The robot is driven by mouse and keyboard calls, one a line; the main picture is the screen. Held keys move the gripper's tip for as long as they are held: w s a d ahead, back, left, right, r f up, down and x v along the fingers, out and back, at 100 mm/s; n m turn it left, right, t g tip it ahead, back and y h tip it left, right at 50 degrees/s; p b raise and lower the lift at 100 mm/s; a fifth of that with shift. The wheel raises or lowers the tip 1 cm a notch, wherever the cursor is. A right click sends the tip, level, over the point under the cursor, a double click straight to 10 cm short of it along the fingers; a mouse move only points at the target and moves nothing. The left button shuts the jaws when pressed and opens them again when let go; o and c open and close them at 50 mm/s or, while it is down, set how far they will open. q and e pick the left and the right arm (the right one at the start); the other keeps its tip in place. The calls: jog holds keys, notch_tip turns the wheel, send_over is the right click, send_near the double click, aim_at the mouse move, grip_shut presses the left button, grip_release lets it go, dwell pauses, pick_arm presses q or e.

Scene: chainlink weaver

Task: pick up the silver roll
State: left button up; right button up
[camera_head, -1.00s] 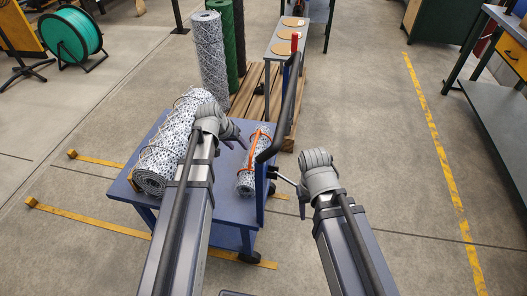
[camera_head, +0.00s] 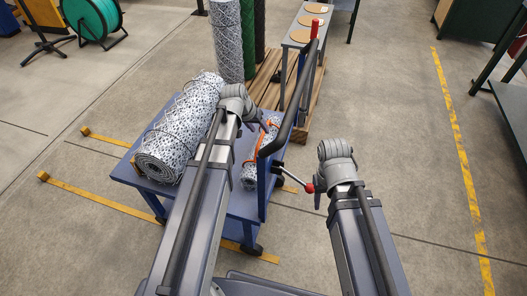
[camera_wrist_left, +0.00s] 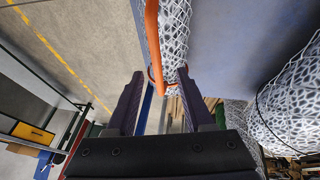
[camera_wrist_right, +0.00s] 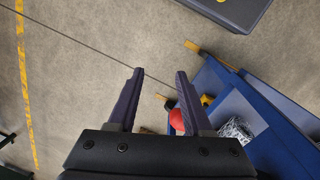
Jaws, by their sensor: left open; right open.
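A large silver mesh roll (camera_head: 180,135) lies on the left of a blue cart (camera_head: 238,205). A smaller silver mesh roll (camera_head: 249,172) with an orange band or handle (camera_head: 254,152) lies to its right, partly behind my left arm. My left gripper (camera_head: 258,122) is over the cart between the rolls. In the left wrist view its open jaws (camera_wrist_left: 160,92) are close to the smaller roll (camera_wrist_left: 175,35), with the orange part (camera_wrist_left: 155,50) near them; contact is unclear. My right gripper (camera_head: 318,190) is right of the cart. Its jaws (camera_wrist_right: 157,95) are open and empty.
Upright mesh rolls (camera_head: 228,40) and a wooden pallet (camera_head: 268,78) stand behind. Open floor (camera_head: 395,130) lies to the right, with a yellow line.

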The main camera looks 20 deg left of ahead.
aim_at(263, 133)
pick_arm(q)
jog(key=shift+b+x, duration=2.35)
jog(key=shift+x, duration=0.25)
jog(key=shift+d+r, duration=0.15)
grip_shut()
